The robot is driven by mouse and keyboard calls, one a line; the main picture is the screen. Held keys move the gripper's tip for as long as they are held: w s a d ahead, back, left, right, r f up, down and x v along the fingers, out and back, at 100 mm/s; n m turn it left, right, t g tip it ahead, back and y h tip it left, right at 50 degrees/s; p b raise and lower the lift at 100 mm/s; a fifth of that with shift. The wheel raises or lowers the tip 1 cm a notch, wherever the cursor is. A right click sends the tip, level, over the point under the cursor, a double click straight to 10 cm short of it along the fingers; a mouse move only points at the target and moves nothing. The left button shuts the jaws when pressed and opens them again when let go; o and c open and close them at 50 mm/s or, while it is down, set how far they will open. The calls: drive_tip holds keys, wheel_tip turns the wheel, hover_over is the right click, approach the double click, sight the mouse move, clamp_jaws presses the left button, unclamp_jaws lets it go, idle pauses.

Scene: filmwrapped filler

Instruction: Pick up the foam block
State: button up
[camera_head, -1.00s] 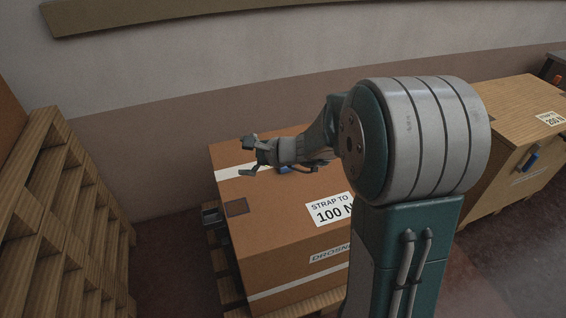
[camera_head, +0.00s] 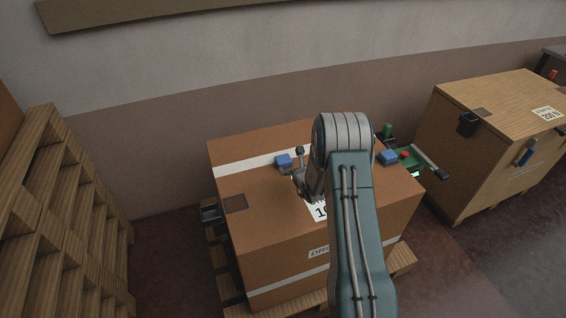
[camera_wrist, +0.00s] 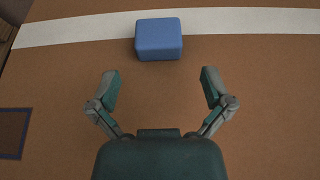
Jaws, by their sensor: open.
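The foam block is a small blue block (camera_head: 284,161) lying on top of the large brown carton (camera_head: 262,196), on the edge of its white strip. In the wrist view the blue block (camera_wrist: 159,38) lies ahead of my fingers, roughly centred between them. My gripper (camera_head: 298,172) is above the carton top, just right of the block in the head view. In the wrist view my gripper (camera_wrist: 160,80) is open, with nothing between its two fingers. My arm hides part of the carton and its label.
Another blue piece (camera_head: 388,157) sits near the carton's right edge, by a green device (camera_head: 430,162). A wooden crate (camera_head: 456,121) stands at right, and stacked pallets (camera_head: 62,215) at left.

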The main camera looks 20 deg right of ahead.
sight(285, 162)
drive_tip(key=shift+x, duration=3.5)
drive_tip(key=shift+a+f, duration=0.1)
drive_tip(key=shift+f, duration=0.05)
drive_tip(key=shift+c, duration=0.3)
drive_tip(key=c, duration=0.6)
